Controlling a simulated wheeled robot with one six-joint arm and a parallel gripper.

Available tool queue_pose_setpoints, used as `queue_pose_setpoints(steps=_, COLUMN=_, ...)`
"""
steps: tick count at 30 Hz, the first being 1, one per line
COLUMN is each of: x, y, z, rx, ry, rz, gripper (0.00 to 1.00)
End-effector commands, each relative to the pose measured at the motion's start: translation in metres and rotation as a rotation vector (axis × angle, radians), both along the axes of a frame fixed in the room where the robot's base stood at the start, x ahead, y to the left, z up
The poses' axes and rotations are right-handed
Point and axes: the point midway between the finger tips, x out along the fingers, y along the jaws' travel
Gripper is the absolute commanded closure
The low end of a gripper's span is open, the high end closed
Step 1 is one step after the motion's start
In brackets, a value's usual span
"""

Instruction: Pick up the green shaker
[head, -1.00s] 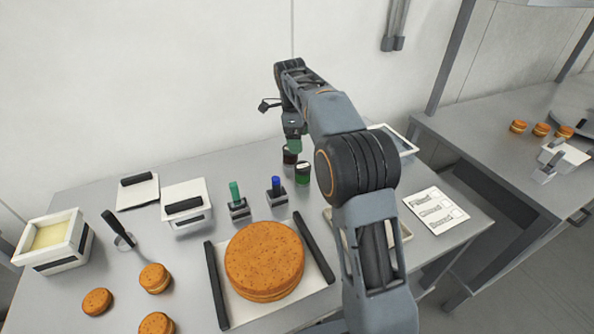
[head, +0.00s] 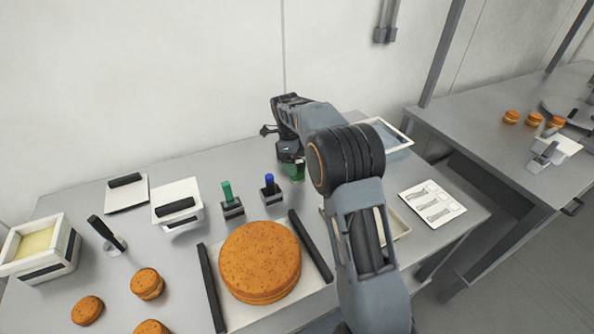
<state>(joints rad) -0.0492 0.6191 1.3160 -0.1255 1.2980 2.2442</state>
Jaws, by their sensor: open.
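The green shaker (head: 299,176) stands on the grey table near the back wall, left of my arm. Only a small green part of it shows, because my gripper covers most of it. My gripper (head: 291,162) points down, open, right over or around the shaker. I cannot tell whether the fingers touch it.
A large orange round (head: 260,258) lies on a tray in front. A grey tray (head: 392,138) sits behind my arm.

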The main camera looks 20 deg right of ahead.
Motion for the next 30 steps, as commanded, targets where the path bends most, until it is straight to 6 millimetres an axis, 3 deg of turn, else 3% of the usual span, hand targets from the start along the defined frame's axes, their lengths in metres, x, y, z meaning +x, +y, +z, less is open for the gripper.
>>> queue_pose_setpoints(steps=7, x=-0.003, y=-0.006, z=-0.028, rx=0.0, ry=0.001, rz=-0.001, gripper=0.13)
queue_pose_setpoints(steps=17, x=-0.003, y=-0.007, z=-0.032, rx=0.0, ry=0.0, rz=-0.001, gripper=0.13)
queue_pose_setpoints(steps=30, x=-0.003, y=-0.006, z=-0.032, rx=0.0, ry=0.0, rz=-0.001, gripper=0.55)
